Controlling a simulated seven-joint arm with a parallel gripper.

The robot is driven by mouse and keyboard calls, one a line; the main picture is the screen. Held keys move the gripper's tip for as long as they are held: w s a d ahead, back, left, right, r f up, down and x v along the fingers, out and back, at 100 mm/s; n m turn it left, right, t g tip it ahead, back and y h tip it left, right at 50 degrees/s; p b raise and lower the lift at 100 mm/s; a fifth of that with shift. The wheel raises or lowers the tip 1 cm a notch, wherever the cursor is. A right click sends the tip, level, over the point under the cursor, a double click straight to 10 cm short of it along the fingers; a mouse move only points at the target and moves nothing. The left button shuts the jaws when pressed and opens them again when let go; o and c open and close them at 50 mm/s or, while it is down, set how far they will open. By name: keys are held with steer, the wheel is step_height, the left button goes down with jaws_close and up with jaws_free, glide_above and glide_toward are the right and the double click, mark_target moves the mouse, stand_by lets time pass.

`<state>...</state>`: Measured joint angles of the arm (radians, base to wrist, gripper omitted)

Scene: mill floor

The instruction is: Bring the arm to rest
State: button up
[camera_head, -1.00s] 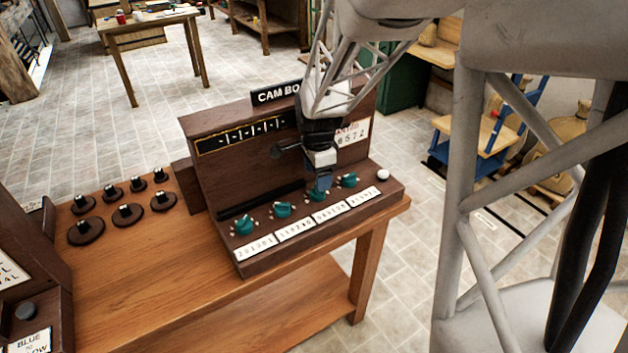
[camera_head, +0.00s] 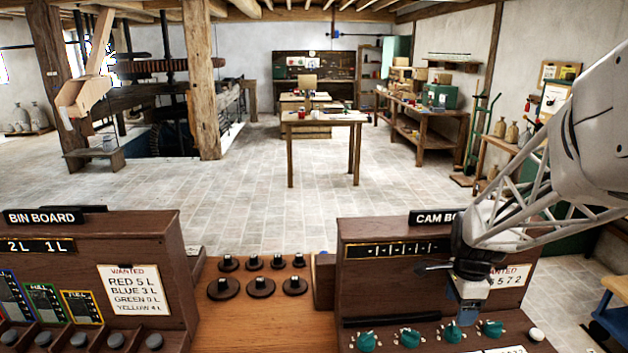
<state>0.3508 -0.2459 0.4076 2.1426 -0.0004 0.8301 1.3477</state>
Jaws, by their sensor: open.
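My arm reaches in from the right in the head view. My gripper (camera_head: 468,314) points down in front of the cam board (camera_head: 380,262), just above its row of green knobs. Its tips are near the third knob (camera_head: 453,332) and the fourth knob (camera_head: 492,328); whether they touch either cannot be told. The jaws are open and I see nothing held between them. The gripper and wrist hide part of the board's upright face and its number card (camera_head: 510,276).
The bin board (camera_head: 90,245) stands at left on the same bench (camera_head: 236,325). Several dark knobs on round bases (camera_head: 223,289) sit between the boards. A white button (camera_head: 536,335) is at the cam board's right end. Open floor and a wooden table (camera_head: 325,119) lie beyond.

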steer(key=s+a+r+n+t, duration=0.1)
steer(key=s+a+r+n, duration=0.5)
steer(key=s+a+n, duration=0.2)
steer(key=s+a+r+n+t, duration=0.1)
steer(key=s+a+r+n, duration=0.5)
steer(key=s+a+n, duration=0.3)
steer(key=shift+s+a+n+t, duration=0.2)
steer(key=shift+s+n+t, duration=0.1)
steer(key=shift+s+n, duration=0.8)
steer(key=shift+w, duration=0.15)
